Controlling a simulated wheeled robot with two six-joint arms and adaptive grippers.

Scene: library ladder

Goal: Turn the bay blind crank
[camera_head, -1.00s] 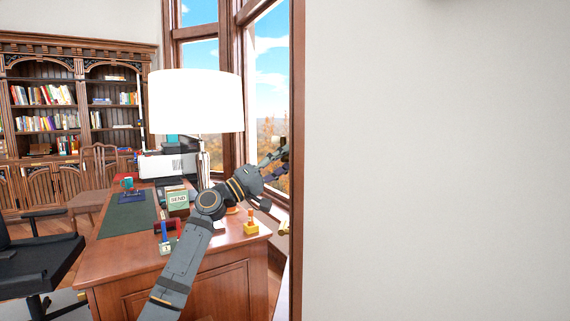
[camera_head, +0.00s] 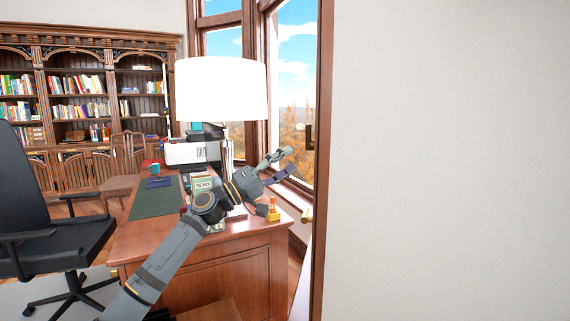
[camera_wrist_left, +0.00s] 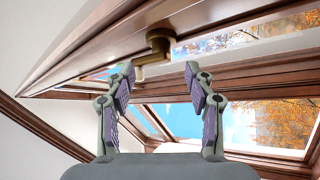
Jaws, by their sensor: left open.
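A small brass crank (camera_head: 309,136) is mounted on the brown wooden window frame, at the edge nearest the white wall. In the left wrist view the brass crank (camera_wrist_left: 160,42) hangs from the frame, with a short arm and a handle pointing left. My left gripper (camera_head: 283,164) is open in front of the window, below and left of the crank in the head view. In the left wrist view its two fingers (camera_wrist_left: 158,82) stand apart with nothing between them, and the crank shows just beyond the fingertips. My right gripper is not in view.
A wooden desk (camera_head: 240,248) with a white-shaded lamp (camera_head: 222,88), a printer (camera_head: 192,152) and small items stands below my left arm. A black office chair (camera_head: 50,235) is at left. A blank white wall (camera_head: 450,160) fills the right side.

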